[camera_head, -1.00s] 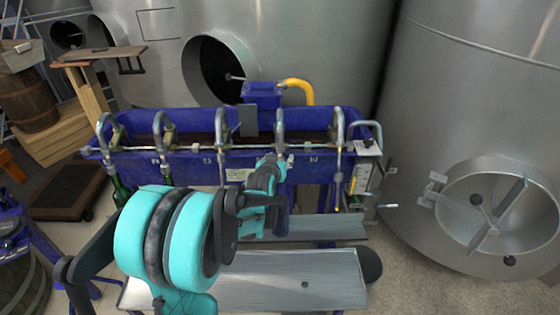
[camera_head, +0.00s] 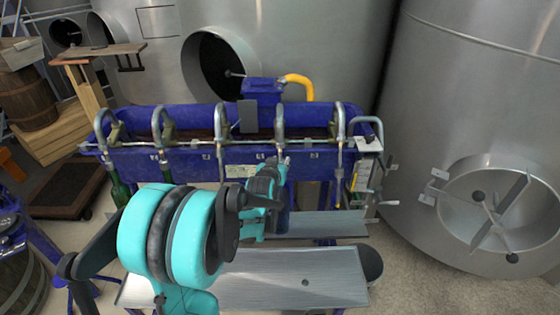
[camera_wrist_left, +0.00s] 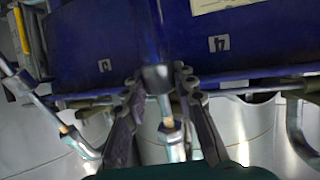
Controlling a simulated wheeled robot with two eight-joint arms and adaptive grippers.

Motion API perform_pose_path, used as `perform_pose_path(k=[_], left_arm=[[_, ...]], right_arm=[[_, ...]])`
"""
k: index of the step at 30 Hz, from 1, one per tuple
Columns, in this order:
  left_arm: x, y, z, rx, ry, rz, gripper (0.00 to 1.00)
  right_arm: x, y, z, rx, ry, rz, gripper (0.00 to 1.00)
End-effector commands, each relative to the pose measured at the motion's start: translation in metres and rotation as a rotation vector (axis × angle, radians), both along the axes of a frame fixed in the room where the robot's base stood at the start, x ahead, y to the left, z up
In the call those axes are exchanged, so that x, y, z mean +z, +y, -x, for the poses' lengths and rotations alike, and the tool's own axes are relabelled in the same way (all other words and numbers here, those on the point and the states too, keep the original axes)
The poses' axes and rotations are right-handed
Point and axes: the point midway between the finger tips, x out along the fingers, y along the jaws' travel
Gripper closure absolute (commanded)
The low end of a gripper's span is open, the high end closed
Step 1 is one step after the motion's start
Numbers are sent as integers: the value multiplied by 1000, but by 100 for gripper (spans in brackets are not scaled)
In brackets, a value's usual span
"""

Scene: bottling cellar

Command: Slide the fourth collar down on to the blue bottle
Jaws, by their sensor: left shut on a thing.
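The fourth filling spout (camera_head: 279,123) hangs down from the blue trough. In the left wrist view, which looks inverted, the grey fourth collar (camera_wrist_left: 157,78) sits between the fingers of my left gripper (camera_wrist_left: 158,84), shut on it. The spout's metal tube (camera_wrist_left: 172,137) runs into the collar from one side. The dark blue bottle (camera_wrist_left: 150,30) is in line on the other side, its neck close to the collar. I cannot tell whether the collar is around the bottle's mouth. In the head view, my left gripper (camera_head: 281,166) largely hides the collar and the blue bottle (camera_head: 282,218). My right gripper is not in view.
The blue trough (camera_head: 190,160) carries several similar spouts beside the fourth. A green bottle (camera_head: 119,190) stands under the far-left spout. A metal shelf (camera_head: 320,225) and a metal tray (camera_head: 290,283) lie low in front. Large steel tanks (camera_head: 460,90) stand behind and right.

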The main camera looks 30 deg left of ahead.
Motion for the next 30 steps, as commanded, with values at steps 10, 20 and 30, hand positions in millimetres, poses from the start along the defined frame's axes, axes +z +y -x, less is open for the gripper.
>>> perform_pose_path(k=[10,20,30], left_arm=[[1,0,0,0,-1,0,52],[10,-6,19,0,-1,0,52],[34,-25,77,0,-1,0,52]], right_arm=[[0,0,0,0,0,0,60],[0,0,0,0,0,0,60],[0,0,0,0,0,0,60]])
